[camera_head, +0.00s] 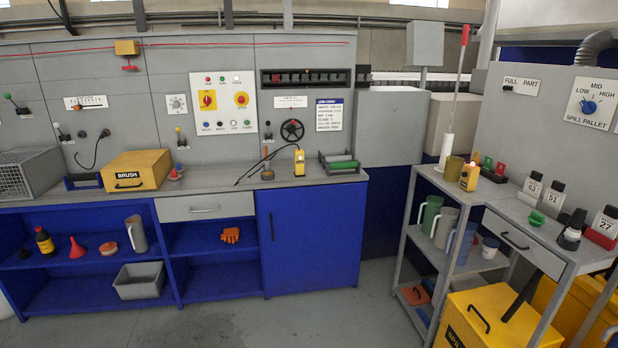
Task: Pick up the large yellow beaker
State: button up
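A dark-yellow, cup-like vessel (453,168), which looks like the large yellow beaker, stands upright on the top shelf of the grey trolley (432,174) at the right. A yellow handheld device (469,177) stands close to its right and may overlap its edge. The white base of a tall red-tipped rod (446,150) is just behind it to the left. My gripper is not in view.
Green, grey and blue jugs (463,243) stand on the shelf below. A blue workbench (318,235) with a yellow BRUSH box (136,170) is at left. Floor (370,300) between is clear.

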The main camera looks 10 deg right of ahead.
aim_at(453, 167)
jog(key=i+z, duration=0.45)
jog(key=i, duration=0.25)
jog(key=i+j+z, duration=0.25)
jog(key=i+z, duration=0.2)
jog(key=i, duration=0.3)
